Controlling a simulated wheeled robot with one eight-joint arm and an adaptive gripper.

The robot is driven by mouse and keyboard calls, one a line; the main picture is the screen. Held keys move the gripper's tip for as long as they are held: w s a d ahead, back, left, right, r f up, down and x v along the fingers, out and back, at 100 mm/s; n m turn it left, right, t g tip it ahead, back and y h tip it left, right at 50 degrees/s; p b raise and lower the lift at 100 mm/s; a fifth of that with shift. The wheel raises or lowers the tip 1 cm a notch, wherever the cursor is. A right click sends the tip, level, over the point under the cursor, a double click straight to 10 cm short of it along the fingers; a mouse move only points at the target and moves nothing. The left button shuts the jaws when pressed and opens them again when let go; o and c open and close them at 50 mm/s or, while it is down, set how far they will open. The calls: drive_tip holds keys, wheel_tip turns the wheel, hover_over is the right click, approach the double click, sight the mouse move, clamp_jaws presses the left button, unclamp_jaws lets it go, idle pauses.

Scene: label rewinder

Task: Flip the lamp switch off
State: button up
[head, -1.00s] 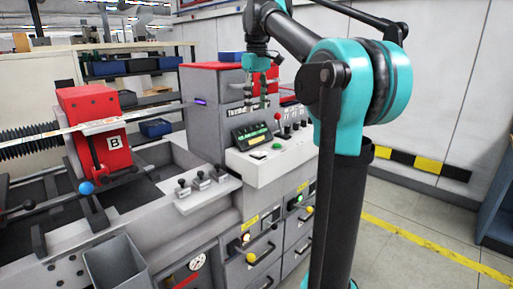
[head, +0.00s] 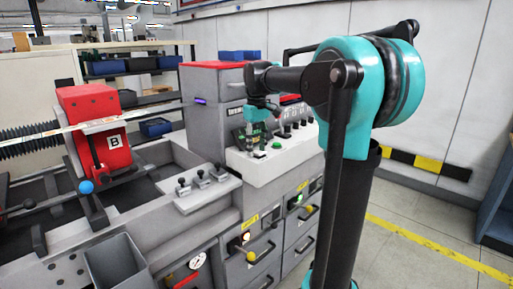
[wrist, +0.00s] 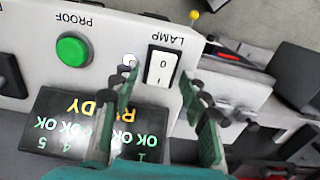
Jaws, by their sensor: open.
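The lamp switch (wrist: 160,68) is a white rocker in a dark frame on the pale control panel, next to the upside-down word LAMP in the wrist view. It bears 0 and 1 marks; I cannot tell which side is pressed. My gripper (wrist: 158,82) is open and empty, its fingers on either side of the switch in that view. The gap between fingertips and panel is hard to judge. In the head view my gripper (head: 258,142) is low over the panel, and the switch cannot be made out.
A green PROOF button (wrist: 72,49) and a lit display (wrist: 85,128) are close to the switch. A red-handled lever (wrist: 240,58) is on the other side. The red block marked B (head: 95,130) is off to the left in the head view.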

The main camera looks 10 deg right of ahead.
drive_tip(key=shift+f, duration=0.1)
drive_tip(key=shift+c, duration=0.6)
clamp_jaws()
drive_tip(key=shift+s+d+t+y, duration=0.2)
drive_tip(key=shift+t+y, duration=0.2)
drive_tip(key=shift+t, duration=0.2)
drive_tip(key=shift+s+t+y, duration=0.15)
drive_tip(key=shift+t+y, duration=0.55)
drive_tip(key=shift+t, duration=0.2)
drive_tip(key=shift+o, duration=0.6)
unclamp_jaws()
drive_tip(key=v, duration=1.2)
